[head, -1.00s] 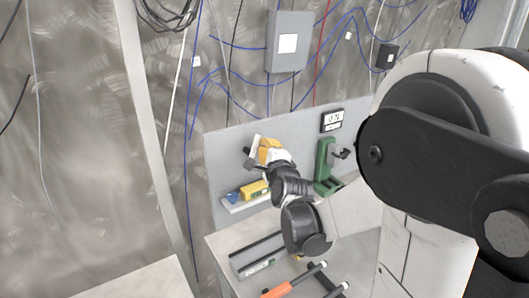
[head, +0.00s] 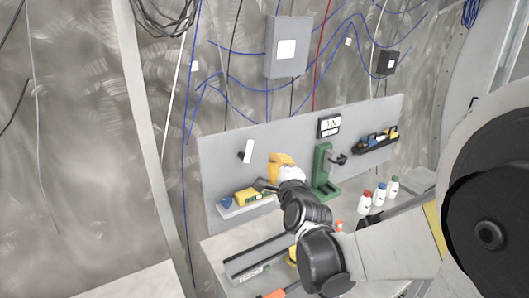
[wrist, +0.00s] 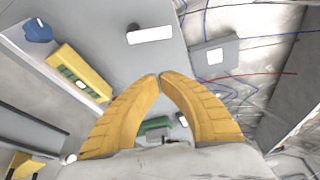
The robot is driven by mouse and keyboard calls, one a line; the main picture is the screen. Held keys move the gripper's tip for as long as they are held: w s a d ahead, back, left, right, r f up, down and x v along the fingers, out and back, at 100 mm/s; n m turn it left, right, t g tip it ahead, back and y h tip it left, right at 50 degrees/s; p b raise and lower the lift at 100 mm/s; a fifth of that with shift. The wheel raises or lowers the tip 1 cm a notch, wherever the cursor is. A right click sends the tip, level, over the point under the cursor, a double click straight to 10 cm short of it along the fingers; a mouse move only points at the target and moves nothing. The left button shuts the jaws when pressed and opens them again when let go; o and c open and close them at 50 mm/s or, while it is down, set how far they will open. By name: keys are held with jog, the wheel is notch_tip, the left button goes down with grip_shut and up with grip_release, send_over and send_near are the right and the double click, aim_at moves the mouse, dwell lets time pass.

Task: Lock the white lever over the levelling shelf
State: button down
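The white lever (head: 249,151) stands nearly upright on a dark pivot on the grey back panel, above and left of my gripper (head: 273,164). It also shows in the wrist view (wrist: 150,36), ahead of the fingertips and apart from them. The levelling shelf (head: 225,213) is below the lever and holds a yellow level (head: 247,196) and a blue object (head: 226,202). In the wrist view the shelf (wrist: 35,62) is at upper left. My gripper's yellow fingers (wrist: 161,77) meet at the tips with nothing visible between them.
A green stand (head: 322,175) is right of my gripper, under a small display (head: 329,126). Several capped bottles (head: 378,194) stand on the bench at right. A second shelf (head: 375,148) holds small items. A grey tray (head: 250,258) lies in front.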

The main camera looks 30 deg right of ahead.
jog(key=shift+v, duration=1.05)
jog(key=shift+d, duration=0.15)
